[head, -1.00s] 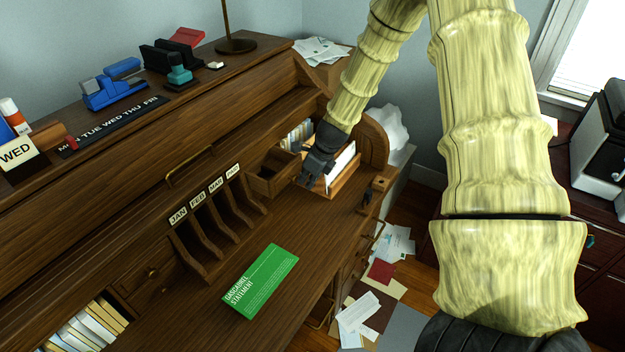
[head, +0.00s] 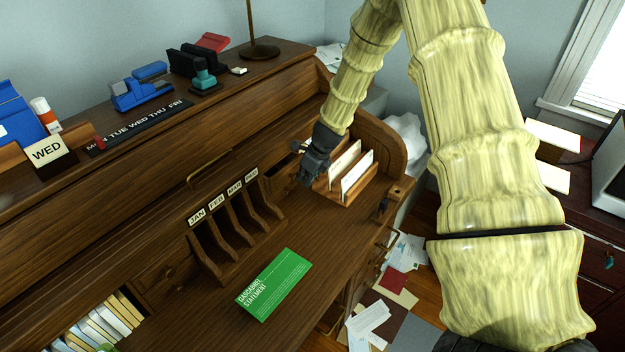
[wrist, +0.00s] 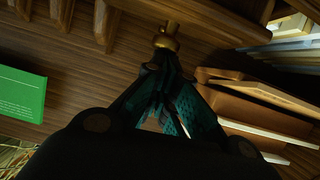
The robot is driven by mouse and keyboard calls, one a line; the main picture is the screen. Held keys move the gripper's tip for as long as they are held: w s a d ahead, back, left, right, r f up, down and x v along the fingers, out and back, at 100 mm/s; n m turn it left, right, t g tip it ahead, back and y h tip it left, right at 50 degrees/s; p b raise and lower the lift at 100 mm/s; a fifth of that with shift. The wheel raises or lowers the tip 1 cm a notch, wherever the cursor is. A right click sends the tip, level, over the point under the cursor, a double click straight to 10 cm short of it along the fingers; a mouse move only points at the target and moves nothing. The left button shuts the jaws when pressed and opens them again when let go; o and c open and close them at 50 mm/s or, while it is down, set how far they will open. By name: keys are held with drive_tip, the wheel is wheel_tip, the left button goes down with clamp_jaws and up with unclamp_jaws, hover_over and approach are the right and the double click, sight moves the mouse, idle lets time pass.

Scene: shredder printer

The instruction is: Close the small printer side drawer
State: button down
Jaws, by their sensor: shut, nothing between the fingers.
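The small desk drawer (head: 282,184) is in the row of compartments, just right of the month-labelled slots. Its front now looks about level with the row, though my gripper hides part of it. A brass knob (wrist: 165,40) shows in the wrist view, directly ahead of my fingertips. My gripper (head: 306,180) is shut and empty in front of the drawer. Its fingertips also show in the wrist view (wrist: 160,75), at or very near the knob; I cannot tell whether they touch it.
A wooden letter holder (head: 345,190) with white papers stands close to the right of my gripper. A green booklet (head: 273,284) lies on the desktop, with bare wood around it. Month slots (head: 228,238) stand to the left. Papers lie on the floor.

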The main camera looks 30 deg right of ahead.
idle(0.4)
drive_tip(key=s+d+r+b, duration=0.1)
drive_tip(key=s+d+r, duration=0.2)
drive_tip(key=s+r, duration=0.5)
drive_tip(key=shift+s+f+m+t+y+b, duration=0.35)
drive_tip(key=shift+s+f+t, duration=0.45)
drive_tip(key=shift+t, duration=0.45)
drive_tip(key=shift+s+f+m+t+y+b, duration=0.3)
drive_tip(key=shift+s+f+t, duration=0.3)
drive_tip(key=shift+s+t, duration=0.55)
drive_tip(key=shift+w, duration=0.15)
